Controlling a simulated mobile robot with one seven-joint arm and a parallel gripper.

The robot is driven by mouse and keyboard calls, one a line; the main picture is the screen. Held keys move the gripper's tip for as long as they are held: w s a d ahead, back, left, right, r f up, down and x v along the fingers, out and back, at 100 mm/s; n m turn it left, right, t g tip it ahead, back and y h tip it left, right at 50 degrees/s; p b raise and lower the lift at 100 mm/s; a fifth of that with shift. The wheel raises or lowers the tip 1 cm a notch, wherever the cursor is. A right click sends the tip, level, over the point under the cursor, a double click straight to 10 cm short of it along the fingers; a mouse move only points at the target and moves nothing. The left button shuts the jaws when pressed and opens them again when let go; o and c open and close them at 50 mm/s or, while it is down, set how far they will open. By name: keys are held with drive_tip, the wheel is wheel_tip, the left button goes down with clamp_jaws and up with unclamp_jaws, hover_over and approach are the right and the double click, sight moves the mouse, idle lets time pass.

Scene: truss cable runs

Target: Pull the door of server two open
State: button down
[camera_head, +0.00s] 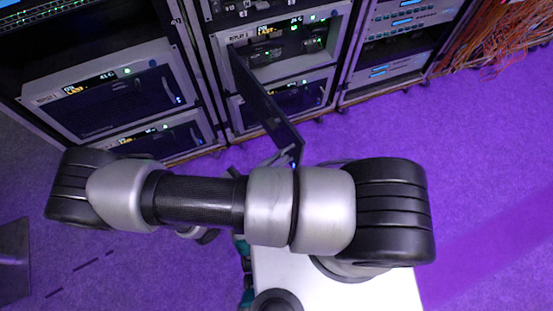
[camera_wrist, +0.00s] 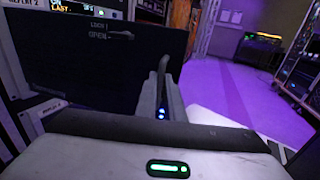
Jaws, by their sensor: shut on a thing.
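Server two (camera_head: 290,28) is in the middle rack; its label is small, but the wrist view seems to read "Replay 2" (camera_wrist: 22,3). Its dark door (camera_head: 265,105) stands swung out from the left side of the front, with the inside of the bay exposed. In the wrist view the door (camera_wrist: 70,60) fills the upper left, with "lock" and "open" marks beside a small latch. My gripper (camera_head: 287,156) is shut on the door near its free edge. Its fingers (camera_wrist: 163,85) show in the wrist view; the exact contact is partly hidden.
Another server with a closed dark front (camera_head: 115,100) is in the left rack. A further closed unit (camera_head: 300,97) sits below server two. A right rack (camera_head: 395,65) and orange cables (camera_head: 505,35) stand beyond. Purple floor (camera_head: 480,160) is clear to the right.

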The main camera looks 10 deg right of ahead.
drive_tip(key=shift+w+a+r, duration=0.1)
drive_tip(key=shift+w+a, duration=0.25)
drive_tip(key=shift+w, duration=0.2)
drive_tip(key=c, duration=1.9)
unclamp_jaws()
drive_tip(key=shift+o, duration=0.2)
drive_tip(key=shift+s+d, duration=0.15)
drive_tip(key=v, duration=1.7)
drive_tip(key=shift+s+p, duration=0.25)
drive_tip(key=shift+p, duration=0.05)
